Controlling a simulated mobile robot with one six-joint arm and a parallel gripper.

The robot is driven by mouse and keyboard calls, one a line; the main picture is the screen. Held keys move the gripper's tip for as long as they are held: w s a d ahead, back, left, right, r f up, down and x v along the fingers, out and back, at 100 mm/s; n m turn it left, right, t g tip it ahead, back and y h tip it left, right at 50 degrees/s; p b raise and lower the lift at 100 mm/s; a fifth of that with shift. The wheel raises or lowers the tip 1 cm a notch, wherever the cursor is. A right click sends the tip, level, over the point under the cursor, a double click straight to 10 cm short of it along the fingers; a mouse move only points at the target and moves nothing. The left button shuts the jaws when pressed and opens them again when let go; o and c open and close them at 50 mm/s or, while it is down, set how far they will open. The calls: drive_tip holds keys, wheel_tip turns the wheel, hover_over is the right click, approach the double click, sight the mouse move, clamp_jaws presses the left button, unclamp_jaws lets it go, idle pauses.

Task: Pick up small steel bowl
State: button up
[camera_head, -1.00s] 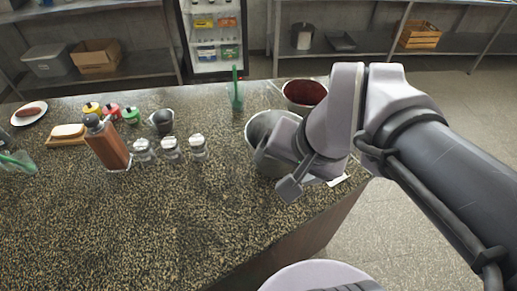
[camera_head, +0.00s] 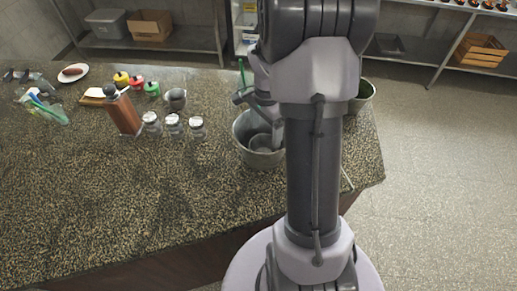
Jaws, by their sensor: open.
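A grey metal bowl or pail (camera_head: 243,150) stands on the speckled counter at the centre, partly behind my arm. A smaller round grey shape (camera_head: 262,142) shows inside it; I cannot tell whether this is the small steel bowl or the container's floor. My gripper (camera_head: 261,117) is open over the container's rim, with one finger at the far-left side and the other dipping inside. Contact cannot be told. My arm hides the right side of the container. A small dark grey cup (camera_head: 176,99) stands farther left, behind the shakers.
Several shakers (camera_head: 173,124), a brown pepper mill (camera_head: 122,112) and coloured bottles (camera_head: 137,83) stand to the left. Another pail (camera_head: 365,92) shows right of my arm. The counter's (camera_head: 90,200) front left is clear; its edge runs below the container.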

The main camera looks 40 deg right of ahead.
sight(264, 147)
drive_tip(key=f, duration=0.2)
drive_tip(key=f+b, duration=0.1)
drive_tip(key=f, duration=0.2)
drive_tip(key=f+b, duration=0.1)
drive_tip(key=f, duration=0.2)
drive_tip(key=shift+a, duration=0.3)
drive_tip(key=c, duration=1)
